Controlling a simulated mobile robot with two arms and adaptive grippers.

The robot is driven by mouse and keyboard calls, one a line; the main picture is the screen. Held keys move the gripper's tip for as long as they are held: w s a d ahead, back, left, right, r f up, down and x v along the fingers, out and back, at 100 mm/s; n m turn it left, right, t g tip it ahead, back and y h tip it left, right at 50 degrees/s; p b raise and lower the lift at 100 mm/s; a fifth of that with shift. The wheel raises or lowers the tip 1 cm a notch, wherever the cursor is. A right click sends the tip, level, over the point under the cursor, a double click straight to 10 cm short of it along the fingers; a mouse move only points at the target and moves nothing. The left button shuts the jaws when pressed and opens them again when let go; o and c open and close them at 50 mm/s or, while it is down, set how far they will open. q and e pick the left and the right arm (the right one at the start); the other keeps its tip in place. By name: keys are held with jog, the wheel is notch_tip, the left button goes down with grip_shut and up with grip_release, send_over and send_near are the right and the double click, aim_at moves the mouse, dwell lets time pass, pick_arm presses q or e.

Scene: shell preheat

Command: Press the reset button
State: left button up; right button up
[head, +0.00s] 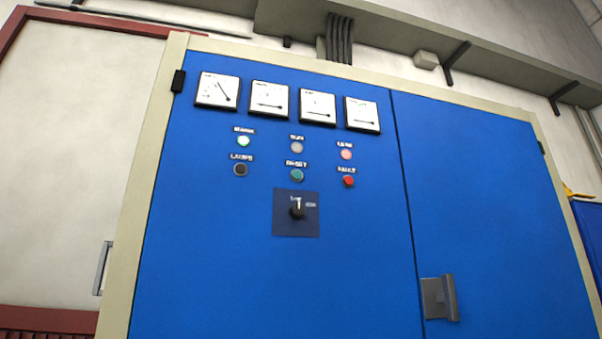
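A blue control cabinet (200,270) fills most of the head view and looks tilted in the picture. The reset button (297,175) is a small teal round button in the lower row, under a label that reads like RESET. A dark button (240,170) is to its left and a red button (348,181) to its right. Above are a lit green-white lamp (243,141), a grey lamp (297,147) and a pink-red lamp (346,154). A rotary switch (297,210) on a dark plate is below the reset button. Neither of my grippers shows.
Several white dial gauges (268,99) line the cabinet's top. A door handle (439,299) is on the right door. A grey cable tray (390,32) with dark cables (339,38) runs above. Nothing stands in front of the buttons.

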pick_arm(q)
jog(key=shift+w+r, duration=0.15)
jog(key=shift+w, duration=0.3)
